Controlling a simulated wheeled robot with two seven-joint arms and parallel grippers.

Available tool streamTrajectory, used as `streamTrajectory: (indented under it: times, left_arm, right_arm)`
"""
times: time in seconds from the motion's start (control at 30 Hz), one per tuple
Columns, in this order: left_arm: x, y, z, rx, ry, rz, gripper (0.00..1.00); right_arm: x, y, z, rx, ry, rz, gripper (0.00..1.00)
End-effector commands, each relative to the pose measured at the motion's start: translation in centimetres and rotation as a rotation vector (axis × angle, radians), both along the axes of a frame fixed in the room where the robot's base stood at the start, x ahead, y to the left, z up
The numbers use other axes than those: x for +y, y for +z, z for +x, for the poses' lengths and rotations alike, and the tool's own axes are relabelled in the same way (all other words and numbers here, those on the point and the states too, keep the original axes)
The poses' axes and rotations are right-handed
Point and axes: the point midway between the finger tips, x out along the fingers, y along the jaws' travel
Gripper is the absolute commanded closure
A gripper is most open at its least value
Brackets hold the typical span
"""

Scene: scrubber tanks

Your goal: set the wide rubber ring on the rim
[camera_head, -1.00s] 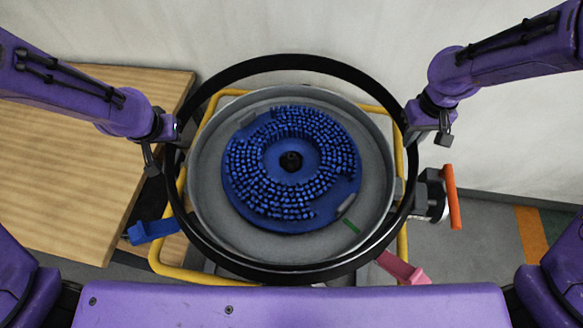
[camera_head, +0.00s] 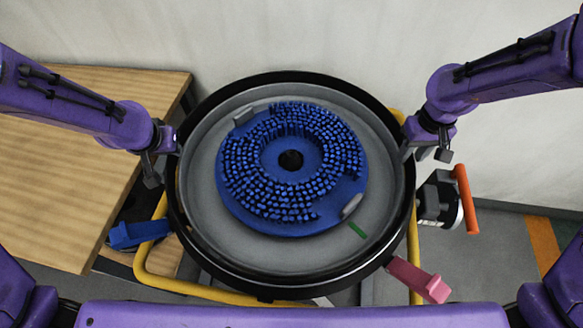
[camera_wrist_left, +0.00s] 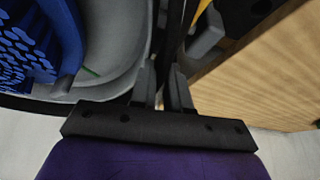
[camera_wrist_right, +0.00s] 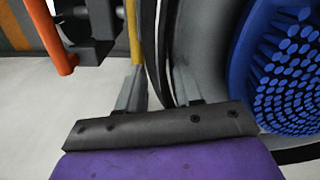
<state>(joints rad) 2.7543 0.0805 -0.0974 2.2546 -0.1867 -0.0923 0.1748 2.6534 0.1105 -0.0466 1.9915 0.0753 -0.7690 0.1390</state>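The wide rubber ring (camera_head: 392,244) is a large black hoop. In the head view it lies around the top of the grey round tank, close along its rim (camera_head: 215,240). I cannot tell whether it is fully seated all around. My left gripper (camera_head: 172,140) is at the ring's left side; its fingers (camera_wrist_left: 163,88) stand on both sides of the black band. My right gripper (camera_head: 410,143) is at the ring's right side, with the band between its fingers (camera_wrist_right: 159,90). The fingertips are partly hidden in the head view.
A blue bristled disc brush (camera_head: 345,200) lies inside the tank. A yellow tube frame (camera_head: 150,272), blue pedal (camera_head: 138,233), pink pedal (camera_head: 420,280) and orange-handled part (camera_head: 466,200) surround it. A wooden table (camera_head: 60,190) stands left, a pale wall behind.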

Motion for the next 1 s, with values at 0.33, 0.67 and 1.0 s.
streamTrajectory:
  times: [0.33, 0.67, 1.0]
  left_arm:
    - [-0.7, -1.3, -1.1, 0.04, -0.018, -0.005, 0.64]
    - [-0.7, -1.3, -1.2, 0.041, -0.017, -0.005, 0.64]
    - [-0.6, -1.4, -1.2, 0.041, -0.015, -0.006, 0.64]
  right_arm:
    - [0.0, 0.2, 0.0, -0.004, -0.002, 0.0, 0.64]
    - [0.1, 6.0, -0.4, -0.012, 0.001, 0.0, 0.64]
    - [0.1, 8.3, -0.7, -0.01, 0.002, 0.0, 0.64]
